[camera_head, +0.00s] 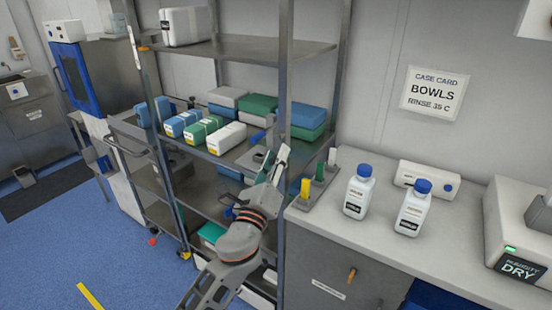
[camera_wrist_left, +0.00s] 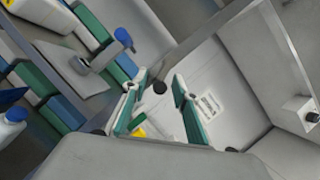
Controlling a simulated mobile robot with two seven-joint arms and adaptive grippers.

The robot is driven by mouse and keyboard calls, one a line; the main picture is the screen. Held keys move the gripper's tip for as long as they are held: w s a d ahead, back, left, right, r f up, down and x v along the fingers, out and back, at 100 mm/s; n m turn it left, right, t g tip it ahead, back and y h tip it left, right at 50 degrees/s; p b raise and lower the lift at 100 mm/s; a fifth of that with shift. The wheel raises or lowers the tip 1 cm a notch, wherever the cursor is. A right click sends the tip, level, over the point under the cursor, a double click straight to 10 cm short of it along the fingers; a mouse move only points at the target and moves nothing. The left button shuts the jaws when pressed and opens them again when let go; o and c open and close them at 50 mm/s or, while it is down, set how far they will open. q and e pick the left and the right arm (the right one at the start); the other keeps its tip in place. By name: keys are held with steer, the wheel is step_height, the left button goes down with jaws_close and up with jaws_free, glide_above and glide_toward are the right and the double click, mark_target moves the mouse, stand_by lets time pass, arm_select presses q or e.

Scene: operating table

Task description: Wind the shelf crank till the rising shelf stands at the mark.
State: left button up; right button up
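My left gripper (camera_head: 276,162) is in front of the rack's right front post. In the left wrist view its two teal-padded fingers (camera_wrist_left: 158,88) stand apart, with nothing clearly held. I cannot make out a mark for certain. My right gripper is not in view.
Right of the rack, a counter (camera_head: 290,214) holds a stand with yellow, green and white tags (camera_head: 306,188), and two blue-capped bottles (camera_head: 358,192) (camera_head: 413,208). A grey device reading DRY (camera_head: 520,235) stands at far right. Blue floor (camera_head: 50,240) lies open at left.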

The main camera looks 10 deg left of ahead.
arm_select(q)
steer(key=v, duration=1.2)
